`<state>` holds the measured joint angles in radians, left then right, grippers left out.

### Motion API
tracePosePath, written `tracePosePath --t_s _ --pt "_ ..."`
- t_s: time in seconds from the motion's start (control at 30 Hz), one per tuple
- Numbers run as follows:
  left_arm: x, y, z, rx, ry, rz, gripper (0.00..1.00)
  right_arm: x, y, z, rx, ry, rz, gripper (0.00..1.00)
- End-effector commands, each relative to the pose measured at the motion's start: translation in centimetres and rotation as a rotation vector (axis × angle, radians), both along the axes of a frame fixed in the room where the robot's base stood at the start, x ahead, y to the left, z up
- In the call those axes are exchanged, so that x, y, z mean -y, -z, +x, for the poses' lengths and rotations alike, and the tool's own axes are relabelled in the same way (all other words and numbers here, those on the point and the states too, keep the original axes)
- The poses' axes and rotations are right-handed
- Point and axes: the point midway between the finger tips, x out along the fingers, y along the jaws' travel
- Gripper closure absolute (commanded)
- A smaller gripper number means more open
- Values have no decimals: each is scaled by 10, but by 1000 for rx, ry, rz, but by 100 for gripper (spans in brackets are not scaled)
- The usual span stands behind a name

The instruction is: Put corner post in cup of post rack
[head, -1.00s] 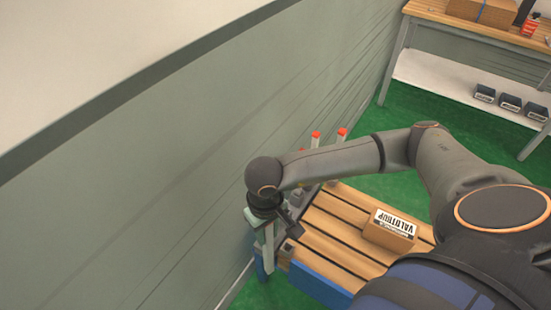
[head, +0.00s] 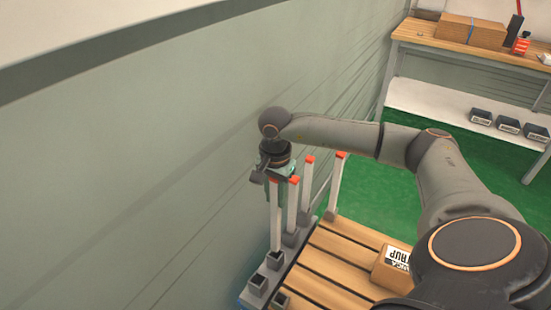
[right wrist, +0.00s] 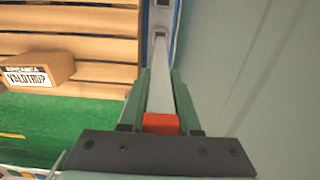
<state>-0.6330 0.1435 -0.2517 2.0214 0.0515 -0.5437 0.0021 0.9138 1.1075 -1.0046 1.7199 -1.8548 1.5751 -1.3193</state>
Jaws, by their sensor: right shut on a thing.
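My right gripper (head: 275,177) is shut on a white corner post with a red top (head: 275,215), near its upper end. The post hangs upright over the grey post rack (head: 267,272), its lower end at a cup; I cannot tell whether it is inside. In the right wrist view the red top (right wrist: 161,123) sits between the green fingers (right wrist: 160,105), and the post runs away from the camera. Other red-topped posts (head: 293,208) stand behind it along the wall side. A square cup (head: 258,284) in front is empty. My left gripper is out of view.
The rack lies along the edge of a slatted wooden platform (head: 335,255), close to the grey-green wall (head: 150,170). A labelled cardboard box (head: 393,268) lies on the slats. A workbench (head: 440,45) with a shelf stands at the back right.

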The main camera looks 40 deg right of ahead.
Motion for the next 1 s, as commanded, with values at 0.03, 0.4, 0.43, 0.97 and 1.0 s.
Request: tracePosePath --t_s 0.03,0.4,0.43,0.97,1.0 --pt "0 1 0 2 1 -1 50 0 11 -1 -3 4 1 100" --pt "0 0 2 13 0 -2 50 -1 59 -1 -4 -1 0 100" --pt "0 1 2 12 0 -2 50 0 65 -1 -5 -1 0 100" --pt "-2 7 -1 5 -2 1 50 0 91 0 -1 -2 0 100" --pt "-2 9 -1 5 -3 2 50 0 93 0 -1 -3 0 100"
